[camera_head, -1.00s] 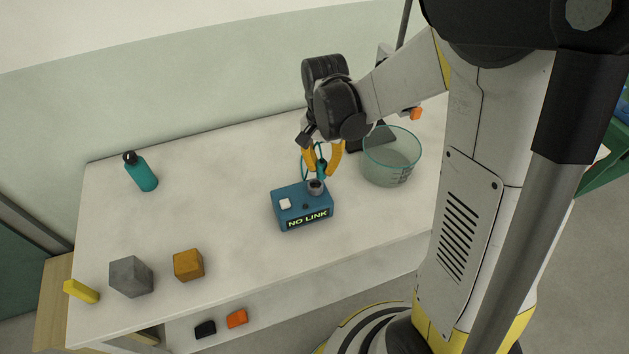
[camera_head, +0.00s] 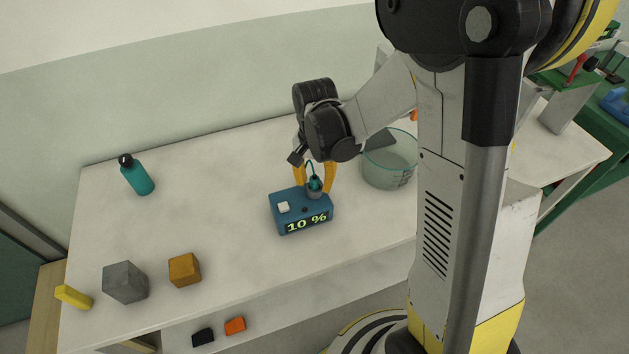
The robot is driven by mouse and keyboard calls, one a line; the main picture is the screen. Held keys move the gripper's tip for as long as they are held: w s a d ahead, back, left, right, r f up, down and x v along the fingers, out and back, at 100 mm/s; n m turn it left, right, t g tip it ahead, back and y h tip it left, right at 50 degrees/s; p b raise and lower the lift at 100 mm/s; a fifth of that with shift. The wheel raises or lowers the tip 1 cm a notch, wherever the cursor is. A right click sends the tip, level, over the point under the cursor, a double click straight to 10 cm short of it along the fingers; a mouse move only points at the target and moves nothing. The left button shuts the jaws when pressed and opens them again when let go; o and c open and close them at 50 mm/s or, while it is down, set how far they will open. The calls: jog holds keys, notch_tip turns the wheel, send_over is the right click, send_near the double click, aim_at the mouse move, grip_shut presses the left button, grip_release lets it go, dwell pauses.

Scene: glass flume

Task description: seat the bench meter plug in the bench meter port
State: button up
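The bench meter is a blue box (camera_head: 287,217) on the white bench, with a white button and a lit display reading "10 %". The teal bench meter plug (camera_head: 315,184) stands about upright in the grey round port (camera_head: 314,195) on the box's top right. A thin teal cable loops above the plug. My gripper (camera_head: 314,186) points down over the port. Its two yellow fingers are spread on either side of the plug, with visible gaps. The plug's lower end is hidden in the port, and how deep it sits cannot be told.
A clear teal-rimmed beaker (camera_head: 389,174) stands close right of the meter, behind my arm. A teal bottle (camera_head: 137,175), a grey cube (camera_head: 125,282), an orange-brown cube (camera_head: 184,270) and a yellow block (camera_head: 73,297) are at left. The bench between bottle and meter is clear.

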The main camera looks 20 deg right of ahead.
aim_at(315, 178)
jog(key=shift+r, duration=0.1)
notch_tip(315, 178, up, 12)
jog(key=p, duration=0.4)
jog(key=s+r+n+t, duration=0.7)
jog(key=s+r, duration=0.2)
jog(key=s, duration=0.3)
jog(key=shift+s+n, duration=0.35)
jog(key=shift+n, duration=0.05)
